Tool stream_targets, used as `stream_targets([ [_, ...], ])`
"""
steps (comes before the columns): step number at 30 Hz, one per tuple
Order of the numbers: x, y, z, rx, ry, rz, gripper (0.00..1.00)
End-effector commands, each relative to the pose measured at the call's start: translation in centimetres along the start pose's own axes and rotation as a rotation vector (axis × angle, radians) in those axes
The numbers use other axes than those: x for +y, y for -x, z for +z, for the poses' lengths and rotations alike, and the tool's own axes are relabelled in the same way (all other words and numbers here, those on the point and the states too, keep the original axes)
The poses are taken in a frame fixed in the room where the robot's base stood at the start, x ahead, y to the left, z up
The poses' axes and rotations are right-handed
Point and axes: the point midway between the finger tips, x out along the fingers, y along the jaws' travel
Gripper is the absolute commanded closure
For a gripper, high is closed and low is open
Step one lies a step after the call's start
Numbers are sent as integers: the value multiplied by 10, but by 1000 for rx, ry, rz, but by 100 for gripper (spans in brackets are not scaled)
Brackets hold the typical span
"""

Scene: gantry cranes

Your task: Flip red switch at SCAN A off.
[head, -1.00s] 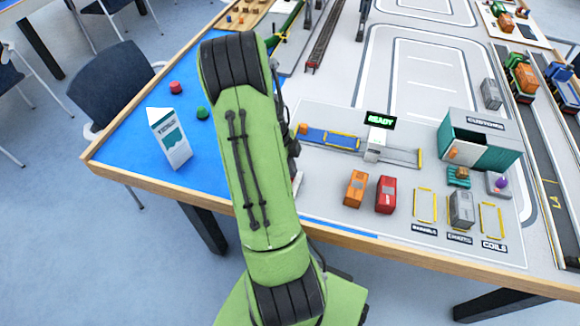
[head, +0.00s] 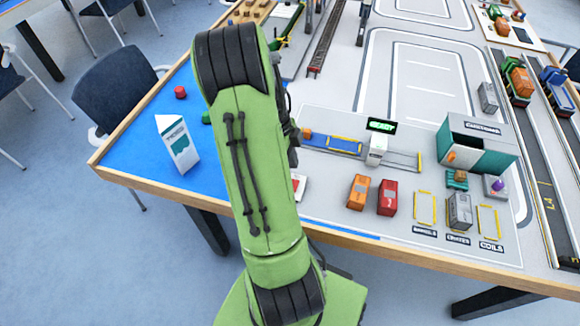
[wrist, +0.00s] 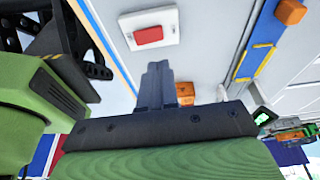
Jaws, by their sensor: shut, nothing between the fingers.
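A red rocker switch (wrist: 148,35) on a white plate is at the top of the wrist view. It faces my wrist camera, and no label on it can be read. My gripper (wrist: 157,68) is shut and empty, its fingertips just below the plate in that view. I cannot tell whether the tips touch it. In the head view a white and red piece, probably the same switch (head: 299,186), shows at the right edge of my arm, partly hidden. My gripper is hidden behind my arm there. A scanner (head: 376,149) with a green sign (head: 381,126) stands right of the arm.
Orange (head: 357,192) and red (head: 387,197) containers stand right of the switch, near the table's front edge. A teal CUSTOMS shed (head: 493,152) is farther right. A white and teal carton (head: 177,145) stands on the blue area at left.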

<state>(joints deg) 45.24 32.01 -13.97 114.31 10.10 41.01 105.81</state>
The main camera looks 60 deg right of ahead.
Motion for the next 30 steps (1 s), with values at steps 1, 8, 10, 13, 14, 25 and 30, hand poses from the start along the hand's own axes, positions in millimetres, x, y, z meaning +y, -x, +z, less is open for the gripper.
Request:
stream_targets([
  [1, -3, 15, 0, -1, 0, -4, 100],
  [8, -13, 62, 0, 0, -1, 0, 100],
  [10, -15, 69, 0, 1, 0, 1, 100],
  [13, -16, 75, 0, 1, -1, 1, 100],
  [14, -16, 75, 0, 2, -1, 2, 100],
  [25, -16, 75, 1, 2, -1, 3, 100],
  [30, -16, 74, 0, 2, -1, 2, 100],
])
